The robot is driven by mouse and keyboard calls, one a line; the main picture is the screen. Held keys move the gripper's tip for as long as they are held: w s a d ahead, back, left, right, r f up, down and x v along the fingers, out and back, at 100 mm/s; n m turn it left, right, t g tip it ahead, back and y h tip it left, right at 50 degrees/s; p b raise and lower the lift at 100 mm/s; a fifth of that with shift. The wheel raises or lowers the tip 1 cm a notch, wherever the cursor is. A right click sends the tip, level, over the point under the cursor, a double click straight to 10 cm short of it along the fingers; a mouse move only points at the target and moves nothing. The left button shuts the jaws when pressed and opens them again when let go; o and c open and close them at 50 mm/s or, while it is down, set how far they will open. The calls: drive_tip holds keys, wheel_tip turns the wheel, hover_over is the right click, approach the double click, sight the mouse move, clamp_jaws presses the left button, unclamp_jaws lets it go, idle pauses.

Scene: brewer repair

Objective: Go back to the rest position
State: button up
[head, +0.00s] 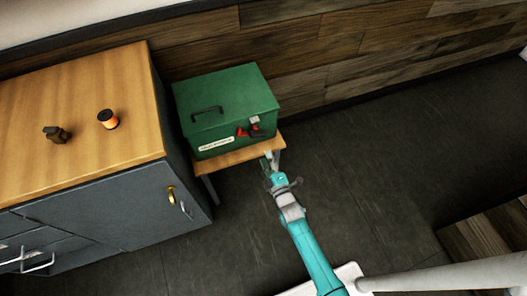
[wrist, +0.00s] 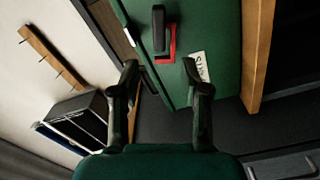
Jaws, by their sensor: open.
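My gripper (head: 273,168) is at the end of my teal arm, in front of the right side of a green box. In the wrist view my gripper (wrist: 160,85) has its two dark fingers spread apart with nothing between them. The green box (head: 222,95) stands closed on a small wooden stand (head: 236,157); its front also shows in the wrist view (wrist: 225,35), tilted. A red and black latch (head: 250,132) sits on the box's front, and it shows beyond the fingertips in the wrist view (wrist: 166,42).
A cabinet with a wooden top (head: 80,115) stands left of the box. On it are an orange and black cylinder (head: 108,119) and a small dark object (head: 57,134). The wooden wall (head: 330,45) is behind. The dark floor (head: 370,170) is clear to the right.

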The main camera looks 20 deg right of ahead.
drive_tip(key=shift+s, duration=0.45)
idle(0.3)
drive_tip(key=s+r+m+g, duration=0.1)
drive_tip(key=s+r+m, duration=0.15)
drive_tip(key=s, duration=0.95)
drive_tip(key=s+r+m+g, duration=0.15)
drive_tip(key=s+m, duration=0.25)
drive_tip(key=s, duration=0.8)
drive_tip(key=s+r+m, duration=0.7)
drive_tip(key=s+r, duration=1)
drive_tip(key=r, duration=0.2)
drive_tip(key=shift+s+a+r+m+g, duration=0.2)
drive_tip(key=shift+m+g, duration=0.15)
